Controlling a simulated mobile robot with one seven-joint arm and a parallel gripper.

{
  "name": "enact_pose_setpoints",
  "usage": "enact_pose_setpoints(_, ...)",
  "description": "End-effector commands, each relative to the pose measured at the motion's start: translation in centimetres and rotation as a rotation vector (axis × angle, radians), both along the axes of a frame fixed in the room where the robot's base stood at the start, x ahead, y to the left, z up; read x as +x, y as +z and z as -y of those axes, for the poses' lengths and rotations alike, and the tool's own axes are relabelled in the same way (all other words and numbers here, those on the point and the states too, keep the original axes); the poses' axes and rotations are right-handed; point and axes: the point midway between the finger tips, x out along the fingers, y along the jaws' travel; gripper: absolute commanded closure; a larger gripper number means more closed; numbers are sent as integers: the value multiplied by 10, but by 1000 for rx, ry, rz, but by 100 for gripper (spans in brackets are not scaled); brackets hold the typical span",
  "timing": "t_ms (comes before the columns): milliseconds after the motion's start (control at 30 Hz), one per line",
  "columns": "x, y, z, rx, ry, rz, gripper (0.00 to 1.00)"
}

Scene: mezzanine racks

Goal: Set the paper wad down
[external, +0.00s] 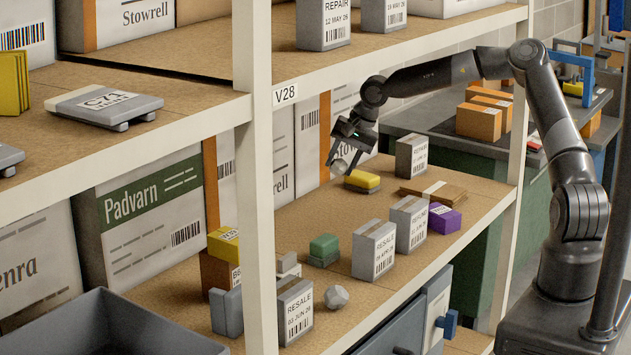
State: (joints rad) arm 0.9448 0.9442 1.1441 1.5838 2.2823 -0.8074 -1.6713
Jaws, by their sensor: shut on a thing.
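My gripper (343,160) reaches in over the shelf from the right, low above the back of the board. It is shut on a small pale grey paper wad (340,167), which shows between the fingertips. The wad looks slightly above the shelf board (300,222), though I cannot tell the exact gap. A yellow sponge-like block (362,179) with a dark base lies just right of the wad. Another grey crumpled lump (337,297) lies at the shelf's front, right of a RESALE box.
Grey labelled boxes (374,249) stand along the front, with a green block (323,248) beside them. A purple box (444,219) and a flat brown stack (433,192) lie right. A white post (254,180) stands left. Bare board shows left of the yellow block.

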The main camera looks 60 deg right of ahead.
Motion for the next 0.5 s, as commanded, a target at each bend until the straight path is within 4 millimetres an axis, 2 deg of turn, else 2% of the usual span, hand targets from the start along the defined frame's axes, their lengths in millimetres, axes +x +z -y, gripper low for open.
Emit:
enact_pose_setpoints(133, -26, -4, -26, 1, 156, -16, 80)
enact_pose_setpoints(300, -69, -7, -71, 3, 433, -20, 80)
enact_pose_setpoints(500, -105, -6, -103, -1, 661, -5, 80)
